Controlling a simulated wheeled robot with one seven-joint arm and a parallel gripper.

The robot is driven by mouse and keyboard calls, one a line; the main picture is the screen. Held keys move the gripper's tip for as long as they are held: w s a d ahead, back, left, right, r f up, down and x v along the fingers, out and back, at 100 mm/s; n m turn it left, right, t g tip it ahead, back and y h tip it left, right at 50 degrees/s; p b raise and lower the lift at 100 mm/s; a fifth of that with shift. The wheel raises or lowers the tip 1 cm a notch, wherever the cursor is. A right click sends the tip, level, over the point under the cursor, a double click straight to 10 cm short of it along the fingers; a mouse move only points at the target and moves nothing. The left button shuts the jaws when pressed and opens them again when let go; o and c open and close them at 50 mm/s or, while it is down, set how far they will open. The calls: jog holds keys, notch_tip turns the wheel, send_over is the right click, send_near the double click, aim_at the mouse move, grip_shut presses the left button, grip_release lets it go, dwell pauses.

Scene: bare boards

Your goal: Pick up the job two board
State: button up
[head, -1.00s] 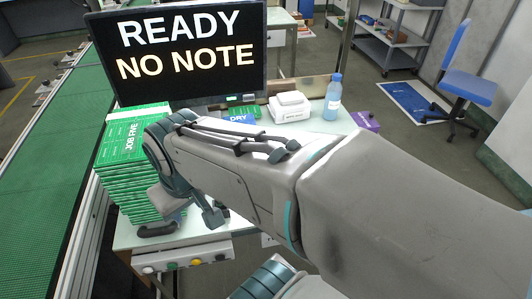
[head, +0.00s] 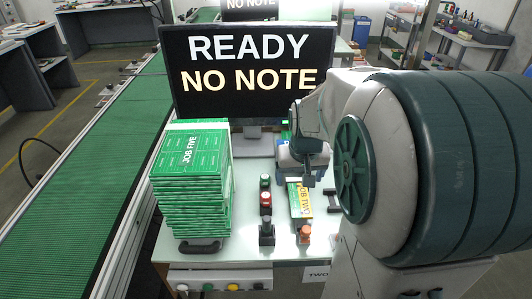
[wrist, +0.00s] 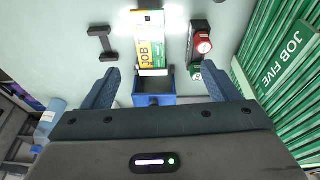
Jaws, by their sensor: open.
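The job two board (head: 301,205), green with a yellow part lettered JOB TWO, lies on the pale bench in front of the screen. In the wrist view the job two board (wrist: 150,35) lies flat at the top middle, beyond my fingertips. My gripper (head: 304,172) is over the bench at the board's far end and hides part of it. In the wrist view my gripper (wrist: 155,85) is open, its two blue fingers wide apart and nothing held. A blue open-topped box (wrist: 154,98) shows between the fingers, at the board's near end.
A tall stack of green job five boards (head: 190,185) stands to the left. Red and green button-like pieces (head: 265,199) stand beside the board, with an orange one (head: 305,233) at its front. A black bracket (head: 333,200) lies right. The screen (head: 245,72) reads READY, NO NOTE.

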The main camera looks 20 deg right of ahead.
notch_tip(320, 180, down, 2)
jog(key=w+d, duration=0.2)
jog(key=d, duration=0.1)
send_near(300, 199)
jog(key=shift+a+f+m+b, duration=0.25)
jog(key=shift+f+m+b, duration=0.1)
jog(key=shift+f, duration=0.2)
jog(key=shift+x, duration=3.2)
jog(key=shift+w+d, duration=0.1)
jog(key=shift+d, duration=0.1)
jog(key=c, duration=1.1)
